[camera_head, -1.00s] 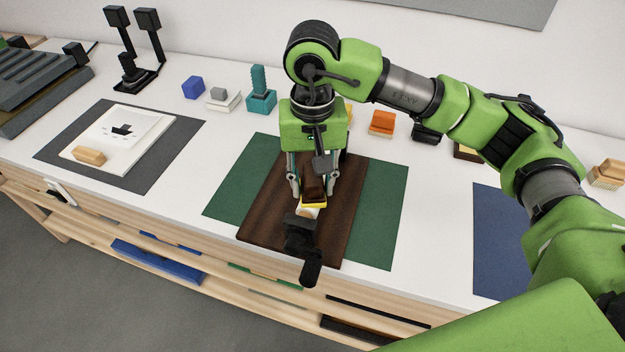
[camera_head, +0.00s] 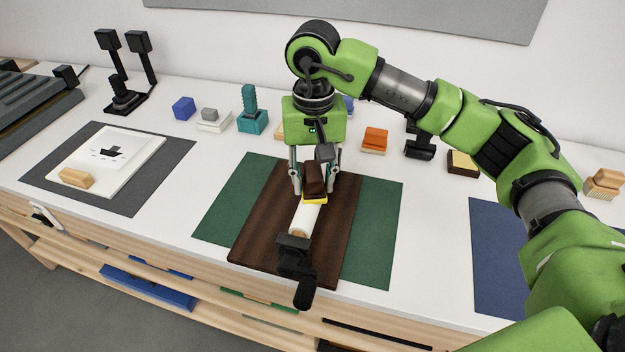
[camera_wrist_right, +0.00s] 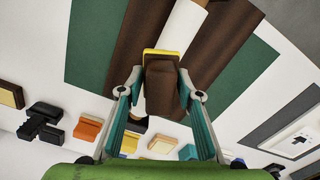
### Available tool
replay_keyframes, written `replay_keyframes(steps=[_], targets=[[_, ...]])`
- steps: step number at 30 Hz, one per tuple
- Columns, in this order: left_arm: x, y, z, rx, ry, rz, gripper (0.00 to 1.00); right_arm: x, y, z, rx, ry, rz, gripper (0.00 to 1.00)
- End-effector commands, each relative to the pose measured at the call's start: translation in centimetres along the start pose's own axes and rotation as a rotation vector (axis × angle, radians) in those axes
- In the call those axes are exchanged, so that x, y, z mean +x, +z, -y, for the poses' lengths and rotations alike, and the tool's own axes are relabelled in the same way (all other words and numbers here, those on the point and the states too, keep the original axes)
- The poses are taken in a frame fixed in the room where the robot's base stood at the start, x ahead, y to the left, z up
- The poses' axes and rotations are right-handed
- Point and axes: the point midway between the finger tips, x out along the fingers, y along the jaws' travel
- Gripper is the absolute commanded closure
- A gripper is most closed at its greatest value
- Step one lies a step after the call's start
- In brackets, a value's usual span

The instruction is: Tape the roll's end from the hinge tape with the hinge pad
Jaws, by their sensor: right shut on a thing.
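My right gripper (camera_head: 315,180) is shut on the hinge pad (camera_head: 314,182), a dark brown block with a yellow lower edge. In the right wrist view the gripper (camera_wrist_right: 161,86) has one finger on each side of the pad (camera_wrist_right: 161,85). The white roll (camera_head: 304,219) lies lengthwise along a dark wooden board (camera_head: 265,222). The pad is over the far part of the roll and hides it there; I cannot tell whether they touch. The white roll also shows in the right wrist view (camera_wrist_right: 178,28). I cannot make out the hinge tape. My left gripper is not in view.
A black crank (camera_head: 296,262) stands at the roll's near end. The board lies on a green mat (camera_head: 222,215). Behind are a teal block (camera_head: 252,121), an orange block (camera_head: 375,139) and a brown-and-cream block (camera_head: 463,163). A blue mat (camera_head: 492,260) lies clear at right.

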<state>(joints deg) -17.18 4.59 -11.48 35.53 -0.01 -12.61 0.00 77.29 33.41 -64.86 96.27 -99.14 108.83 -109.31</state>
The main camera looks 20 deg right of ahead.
Motion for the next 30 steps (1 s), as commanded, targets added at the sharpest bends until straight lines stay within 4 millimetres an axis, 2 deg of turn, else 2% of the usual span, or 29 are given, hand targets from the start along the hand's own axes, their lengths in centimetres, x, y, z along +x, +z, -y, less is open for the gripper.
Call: replay_keyframes(steps=[8,24,30], targets=[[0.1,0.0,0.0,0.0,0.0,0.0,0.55,0.0,-0.3,-0.1,0.002,0.0,0.0,0.98],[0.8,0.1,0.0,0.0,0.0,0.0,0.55,0.1,-4.6,-1.8,0.002,0.0,0.0,0.98],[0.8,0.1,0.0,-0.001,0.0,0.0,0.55,0.1,-5.1,-2.0,0.0,0.0,0.0,0.98]])
